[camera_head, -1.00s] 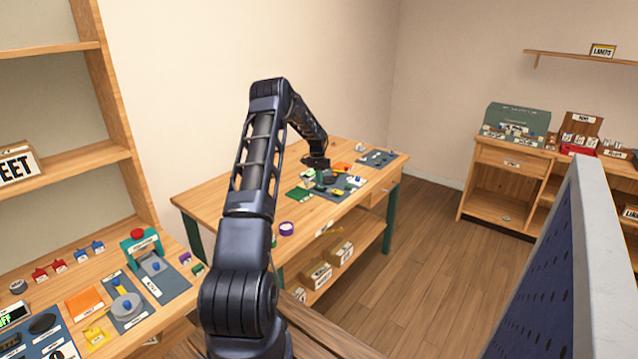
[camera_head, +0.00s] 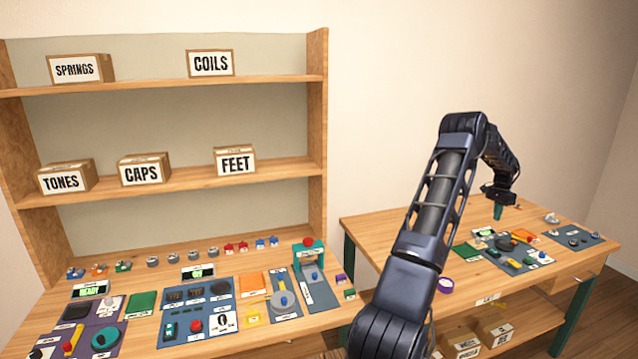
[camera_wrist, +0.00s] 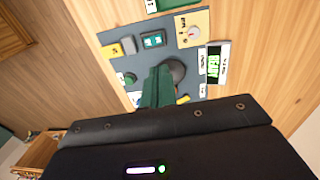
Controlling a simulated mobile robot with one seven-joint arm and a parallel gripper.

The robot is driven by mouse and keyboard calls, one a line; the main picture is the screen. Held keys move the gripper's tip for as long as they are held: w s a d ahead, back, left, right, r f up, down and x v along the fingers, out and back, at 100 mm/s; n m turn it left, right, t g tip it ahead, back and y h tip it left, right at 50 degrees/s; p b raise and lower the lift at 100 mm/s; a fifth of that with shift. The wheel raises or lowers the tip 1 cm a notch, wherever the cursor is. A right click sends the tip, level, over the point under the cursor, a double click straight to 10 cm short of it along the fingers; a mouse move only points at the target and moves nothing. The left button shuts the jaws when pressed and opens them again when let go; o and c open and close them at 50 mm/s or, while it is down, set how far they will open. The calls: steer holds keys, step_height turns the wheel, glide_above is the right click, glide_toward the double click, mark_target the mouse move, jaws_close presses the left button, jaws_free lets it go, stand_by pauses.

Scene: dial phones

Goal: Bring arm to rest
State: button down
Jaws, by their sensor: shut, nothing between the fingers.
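My arm (camera_head: 437,205) reaches up from the bottom of the head view and bends over to the right. My gripper (camera_head: 498,211) points down above the right-hand bench, with its green fingers together and nothing between them. In the wrist view the green fingers (camera_wrist: 158,88) hang above a dark grey mat. Part of a dark round piece (camera_wrist: 174,72) shows behind the fingers. The gap between fingertips and mat is hard to judge.
The right-hand bench (camera_head: 385,231) carries mats with small parts and a purple ring (camera_head: 445,285). The left bench (camera_head: 145,340) holds mats, displays and a teal press (camera_head: 309,256). A shelf unit (camera_head: 318,120) with labelled boxes stands behind it. The wall behind my arm is clear.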

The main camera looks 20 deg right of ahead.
steer(key=w+a+r+n+t, duration=0.1)
steer(key=w+a+r+n, duration=0.15)
steer(key=a+r, duration=0.65)
steer(key=w+a+r+n, duration=0.2)
steer(key=w+a+r, duration=0.25)
steer(key=a, duration=0.85)
steer(key=w+a+r+n+t, duration=0.1)
steer(key=w+a+r+n, duration=0.15)
steer(key=a+r, duration=0.65)
steer(key=s+a+r+n+t, duration=0.1)
steer(key=s+a+r, duration=0.15)
steer(key=a, duration=0.75)
steer(key=s+a+r+n, duration=0.1)
steer(key=a+r+n, duration=0.15)
steer(key=a, duration=0.85)
steer(key=s+a+n+t, duration=0.1)
steer(key=s+a+n, duration=0.1)
steer(key=s+a, duration=0.65)
steer(key=s+a+n+t, duration=0.1)
steer(key=s+a+n, duration=0.2)
steer(key=s+a, duration=0.55)
steer(key=s+a+f+n, duration=0.2)
steer(key=s+a+f, duration=0.2)
steer(key=s+a, duration=0.2)
steer(key=shift+s+a+f, duration=0.25)
steer(key=shift+s+a, duration=0.1)
steer(key=shift+a, duration=0.85)
steer(key=shift+n, duration=0.25)
